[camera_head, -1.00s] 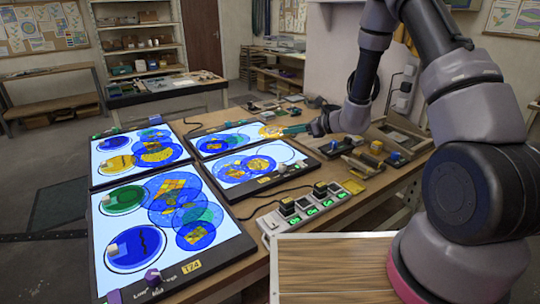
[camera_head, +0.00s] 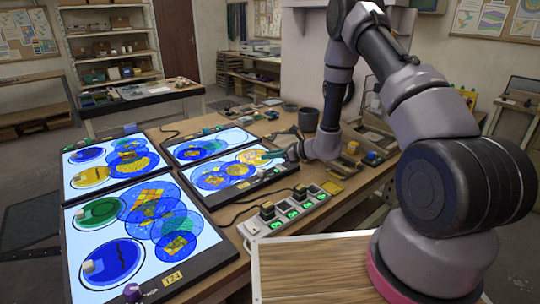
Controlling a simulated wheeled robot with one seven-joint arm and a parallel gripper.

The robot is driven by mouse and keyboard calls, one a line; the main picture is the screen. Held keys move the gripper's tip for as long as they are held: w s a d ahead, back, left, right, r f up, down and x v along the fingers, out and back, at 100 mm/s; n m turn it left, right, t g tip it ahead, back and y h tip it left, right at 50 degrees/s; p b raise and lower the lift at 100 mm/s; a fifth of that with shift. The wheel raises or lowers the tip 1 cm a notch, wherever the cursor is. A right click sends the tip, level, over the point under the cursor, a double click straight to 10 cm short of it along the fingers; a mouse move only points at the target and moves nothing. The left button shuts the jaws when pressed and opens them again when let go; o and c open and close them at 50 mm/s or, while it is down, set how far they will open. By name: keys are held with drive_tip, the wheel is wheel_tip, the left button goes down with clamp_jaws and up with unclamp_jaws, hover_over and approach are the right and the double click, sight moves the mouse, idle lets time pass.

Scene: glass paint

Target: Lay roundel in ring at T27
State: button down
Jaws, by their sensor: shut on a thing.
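My gripper (camera_head: 277,154) has teal fingers and reaches in from the right, over the right end of the near-right light panel (camera_head: 207,203). It is shut on a small amber roundel (camera_head: 251,157) at its fingertips. I cannot tell whether the roundel touches the panel. A pale ring outline shows around that spot, partly covered by the fingers. Blue overlapping discs (camera_head: 211,181) with yellow patches lie on the left of the same panel. The front-left panel carries a tag reading T24 (camera_head: 173,278). I cannot read a T27 tag.
A back-right panel (camera_head: 205,147) and a back-left panel (camera_head: 75,185) also glow with coloured discs. A power strip (camera_head: 285,216) with green lights and black plugs lies right of the panels. Small tools and blocks (camera_head: 372,157) crowd the bench beyond my wrist.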

drive_tip(key=c, duration=0.7)
unclamp_jaws()
drive_tip(key=shift+d+r, duration=0.15)
drive_tip(key=shift+r, duration=0.1)
drive_tip(key=v, duration=1.2)
drive_tip(key=s+a+r+n+g, duration=0.25)
drive_tip(key=s+r+n, duration=0.3)
drive_tip(key=r, duration=0.45)
drive_tip(key=s+a+r+n+g, duration=0.1)
drive_tip(key=s+r+n+g, duration=0.35)
drive_tip(key=r, duration=0.65)
drive_tip(key=s+d+r+n+t+h, duration=0.2)
drive_tip(key=s+d+r+n+h, duration=0.1)
drive_tip(key=s+r, duration=0.1)
drive_tip(key=s+d+r+n+t+h, duration=0.2)
drive_tip(key=s+d+r+n+h, duration=0.1)
drive_tip(key=s+d+r+n, duration=0.1)
drive_tip(key=s+d+r+n+t+h, duration=0.2)
drive_tip(key=s+d+r+n+h, duration=0.1)
drive_tip(key=s+r, duration=0.3)
drive_tip(key=shift+s+d+r+n+t, duration=0.1)
drive_tip(key=shift+s+d+n+t, duration=0.1)
drive_tip(key=shift+s, duration=0.35)
drive_tip(key=shift+s+d+n+t, duration=0.1)
drive_tip(key=shift+s+d, duration=0.1)
drive_tip(key=shift+s, duration=0.4)
